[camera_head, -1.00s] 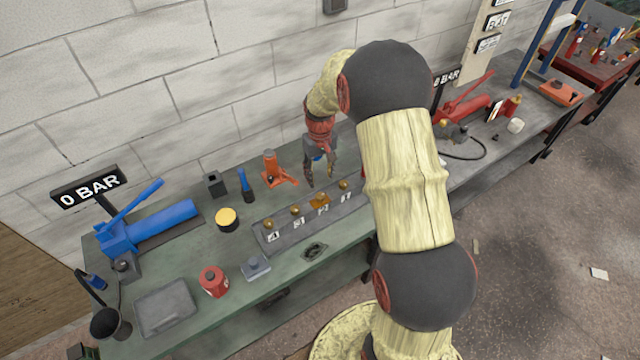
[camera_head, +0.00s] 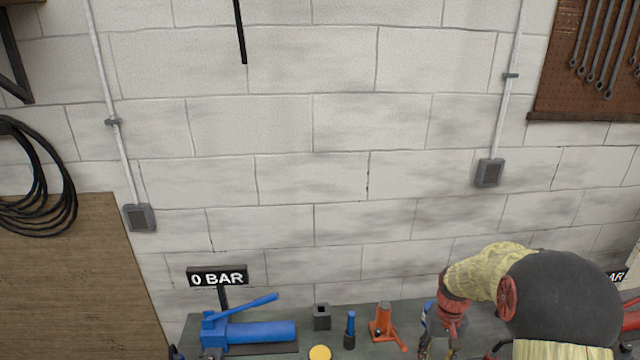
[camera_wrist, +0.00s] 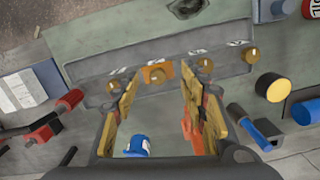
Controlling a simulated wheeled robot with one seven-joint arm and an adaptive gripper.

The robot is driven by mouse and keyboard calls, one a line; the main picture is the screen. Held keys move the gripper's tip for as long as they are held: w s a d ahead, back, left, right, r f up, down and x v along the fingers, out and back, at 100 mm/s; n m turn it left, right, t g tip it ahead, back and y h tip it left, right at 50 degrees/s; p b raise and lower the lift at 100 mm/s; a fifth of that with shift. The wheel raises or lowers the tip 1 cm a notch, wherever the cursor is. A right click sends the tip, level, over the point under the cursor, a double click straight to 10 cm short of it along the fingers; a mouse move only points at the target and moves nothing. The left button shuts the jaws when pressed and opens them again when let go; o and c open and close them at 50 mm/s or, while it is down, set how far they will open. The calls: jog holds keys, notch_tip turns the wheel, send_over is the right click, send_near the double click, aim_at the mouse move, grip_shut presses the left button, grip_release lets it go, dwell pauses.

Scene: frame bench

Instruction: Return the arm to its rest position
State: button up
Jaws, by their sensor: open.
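My arm is bent over the bench at the lower right of the head view. My gripper (camera_head: 440,350) hangs down there, and its tips are cut off by the bottom edge. In the wrist view my gripper (camera_wrist: 157,88) is open with its two yellowish fingers apart. Nothing is held between the tips. Beyond them lies a grey bar (camera_wrist: 222,67) with several brass knobs, numbered labels and an orange piece (camera_wrist: 157,72). A blue item (camera_wrist: 138,147) shows lower between the fingers; I cannot tell what it is.
On the bench stand a blue pump (camera_head: 250,333) under a 0 BAR sign (camera_head: 217,276), a dark square block (camera_head: 322,317), a blue-handled tool (camera_head: 350,330), an orange jack (camera_head: 385,325) and a yellow-topped can (camera_head: 320,353). The block wall (camera_head: 310,180) is close behind.

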jog(key=s+a+r+n+t+b, duration=0.1)
jog(key=s+a+r+t+b, duration=0.2)
jog(key=s+a+r, duration=0.4)
jog(key=s+a+r+t+b, duration=0.3)
jog(key=s+a+r, duration=0.5)
jog(key=s+r, duration=0.4)
jog(key=s, duration=0.5)
jog(key=shift+a+r+n+b, duration=0.25)
jog(key=shift+r+n+b, duration=0.15)
jog(key=shift+c, duration=0.6)
